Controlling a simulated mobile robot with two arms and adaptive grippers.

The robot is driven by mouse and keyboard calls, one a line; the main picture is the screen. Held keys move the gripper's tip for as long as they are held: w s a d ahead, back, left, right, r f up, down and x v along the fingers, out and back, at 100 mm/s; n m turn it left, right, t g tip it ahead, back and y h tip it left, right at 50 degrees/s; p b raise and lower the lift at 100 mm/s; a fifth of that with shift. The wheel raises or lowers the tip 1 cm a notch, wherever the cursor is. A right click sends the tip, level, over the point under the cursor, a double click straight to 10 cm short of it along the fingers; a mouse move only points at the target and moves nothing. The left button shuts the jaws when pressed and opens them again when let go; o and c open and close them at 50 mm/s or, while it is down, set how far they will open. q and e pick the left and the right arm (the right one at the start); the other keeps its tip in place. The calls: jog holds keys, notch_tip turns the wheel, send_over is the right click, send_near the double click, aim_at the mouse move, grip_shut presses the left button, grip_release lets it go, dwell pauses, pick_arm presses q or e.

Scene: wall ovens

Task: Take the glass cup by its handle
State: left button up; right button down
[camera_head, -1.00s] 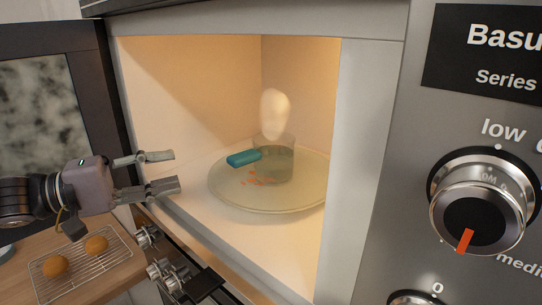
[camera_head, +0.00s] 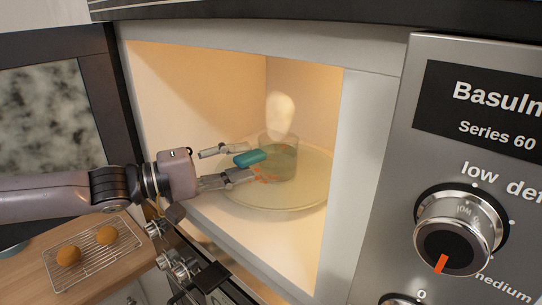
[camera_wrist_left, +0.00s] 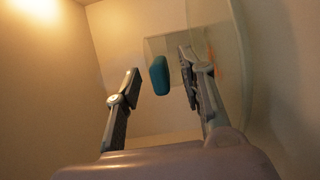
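The glass cup (camera_head: 281,160) stands on the glass turntable plate inside the lit microwave. Its teal handle (camera_head: 250,158) points left, toward my left gripper. My left gripper (camera_head: 234,163) is inside the microwave opening, with its two fingers apart, near the handle's outer end. In the left wrist view, the teal handle (camera_wrist_left: 160,75) shows between and ahead of the open fingers (camera_wrist_left: 161,75), with a visible gap to each. The cup's clear body (camera_wrist_left: 170,47) is behind the handle. My right gripper is not in view.
The turntable plate (camera_head: 290,202) carries some orange bits beside the cup. The open microwave door (camera_head: 55,115) stands at the left. A wire rack (camera_head: 92,258) with round buns is below my left arm. The control panel with knobs (camera_head: 455,235) is at the right.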

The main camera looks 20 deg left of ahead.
aim_at(267, 162)
pick_arm(q)
jog(key=shift+w+d+f+b, duration=0.25)
jog(key=shift+w+d+b, duration=0.05)
jog(key=shift+w+b, duration=0.15)
jog(key=shift+w+d+r+b, duration=0.1)
jog(key=shift+w+d+b, duration=0.2)
jog(key=shift+d, duration=0.1)
jog(key=shift+w+d+r, duration=0.1)
jog(key=shift+w+d, duration=0.05)
jog(key=shift+w, duration=0.1)
jog(key=shift+c, duration=0.6)
grip_shut()
jog(key=shift+r, duration=0.1)
